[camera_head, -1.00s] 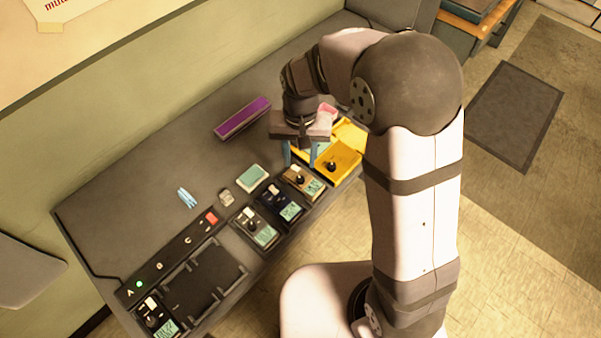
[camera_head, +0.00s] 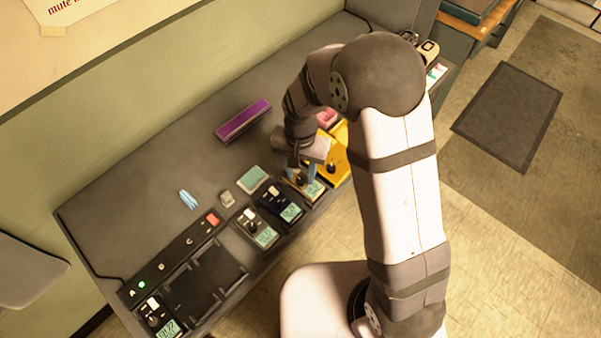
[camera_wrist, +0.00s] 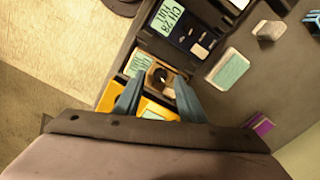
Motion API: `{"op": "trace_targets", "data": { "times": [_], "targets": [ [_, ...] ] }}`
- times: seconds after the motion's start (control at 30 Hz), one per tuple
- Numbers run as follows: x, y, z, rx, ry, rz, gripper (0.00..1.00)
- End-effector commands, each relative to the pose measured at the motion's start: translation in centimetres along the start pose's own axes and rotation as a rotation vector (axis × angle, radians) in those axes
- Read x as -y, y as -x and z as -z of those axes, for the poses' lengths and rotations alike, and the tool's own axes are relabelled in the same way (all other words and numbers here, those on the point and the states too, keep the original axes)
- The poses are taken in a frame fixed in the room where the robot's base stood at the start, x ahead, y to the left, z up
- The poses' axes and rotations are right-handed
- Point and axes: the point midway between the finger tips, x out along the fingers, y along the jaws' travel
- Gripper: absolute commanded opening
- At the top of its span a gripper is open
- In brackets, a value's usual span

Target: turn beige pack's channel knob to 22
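The beige pack (camera_head: 317,195) sits in the row along the desk's front edge, between a navy pack and a yellow one. It also shows in the wrist view (camera_wrist: 150,88), with a dark round channel knob (camera_wrist: 160,76) on a brown panel and a pale green display (camera_wrist: 138,61) too small to read. My gripper (camera_head: 301,180) is over this pack and partly covers it. In the wrist view my gripper (camera_wrist: 158,93) is open, its two blue-grey fingers apart on either side of the knob's line. I cannot tell whether they reach down to knob height.
The navy pack (camera_head: 280,203) and a grey pack (camera_head: 256,229) stand left of the beige one, the yellow pack (camera_head: 337,160) right. A green-topped block (camera_head: 252,179), a grey lump (camera_head: 227,198) and a purple box (camera_head: 242,121) lie behind. The desk's back left is mostly clear.

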Motion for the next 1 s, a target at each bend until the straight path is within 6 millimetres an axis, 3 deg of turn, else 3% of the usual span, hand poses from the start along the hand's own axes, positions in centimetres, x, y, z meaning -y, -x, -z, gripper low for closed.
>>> {"op": "trace_targets", "data": {
  "times": [0.2, 0.53, 0.7, 1.0],
  "targets": [
    [0.0, -1.5, 0.0, 0.0, 0.0, 0.0, 0.37],
    [0.0, -1.8, 0.0, -0.001, 0.001, 0.001, 0.37],
    [0.0, -1.8, 0.0, -0.001, 0.0, 0.001, 0.0],
    [0.0, -1.8, 0.0, -0.001, 0.071, 0.001, 0.0]
  ]
}}
